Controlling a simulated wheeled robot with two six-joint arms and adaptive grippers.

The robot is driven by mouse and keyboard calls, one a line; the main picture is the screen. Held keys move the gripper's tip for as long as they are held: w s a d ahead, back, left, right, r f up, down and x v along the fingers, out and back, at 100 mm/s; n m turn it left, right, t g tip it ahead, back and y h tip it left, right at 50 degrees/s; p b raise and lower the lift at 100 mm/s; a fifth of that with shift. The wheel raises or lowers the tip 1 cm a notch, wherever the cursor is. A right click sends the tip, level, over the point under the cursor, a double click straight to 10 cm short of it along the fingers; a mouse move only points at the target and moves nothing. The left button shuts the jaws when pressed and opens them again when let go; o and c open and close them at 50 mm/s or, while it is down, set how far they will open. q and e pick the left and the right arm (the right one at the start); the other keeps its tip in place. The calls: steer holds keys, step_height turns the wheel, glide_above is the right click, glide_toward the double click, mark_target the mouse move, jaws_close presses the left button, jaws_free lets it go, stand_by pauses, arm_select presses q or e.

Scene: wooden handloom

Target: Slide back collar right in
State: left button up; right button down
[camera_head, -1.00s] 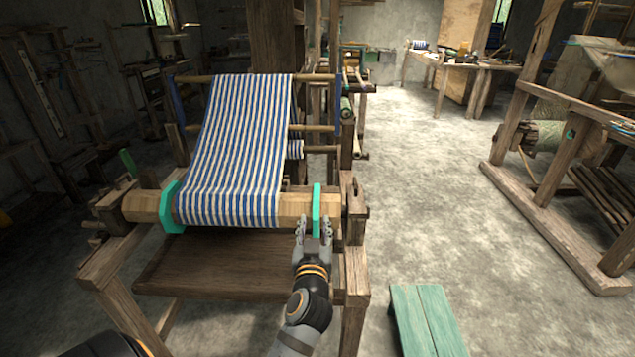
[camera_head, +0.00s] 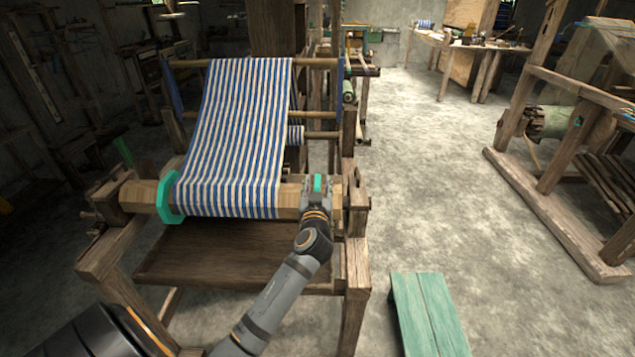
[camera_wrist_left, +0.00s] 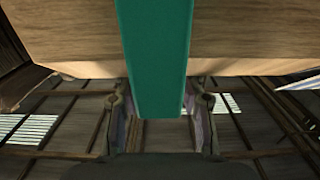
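The right teal collar (camera_head: 318,184) sits on the right end of the wooden beam (camera_head: 289,197), to the right of the striped cloth (camera_head: 236,140). My left gripper (camera_head: 317,178) is at this collar, with one finger on each side of it. In the left wrist view the collar (camera_wrist_left: 155,55) hangs down between the open fingers (camera_wrist_left: 162,103); a gap shows at its right side, and contact on the left cannot be told. The other teal collar (camera_head: 166,200) is at the cloth's left edge. My right gripper is not in view.
The loom's right post (camera_head: 356,215) stands close to the right of my left gripper. A wooden board (camera_head: 215,250) lies below the beam. A green bench (camera_head: 428,312) stands at the lower right.

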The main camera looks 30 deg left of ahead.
arm_select(q)
steer(key=shift+w+a, duration=0.15)
steer(key=shift+w, duration=0.1)
steer(key=shift+c, duration=0.4)
steer(key=c, duration=0.7)
jaws_close()
steer(key=shift+f, duration=0.1)
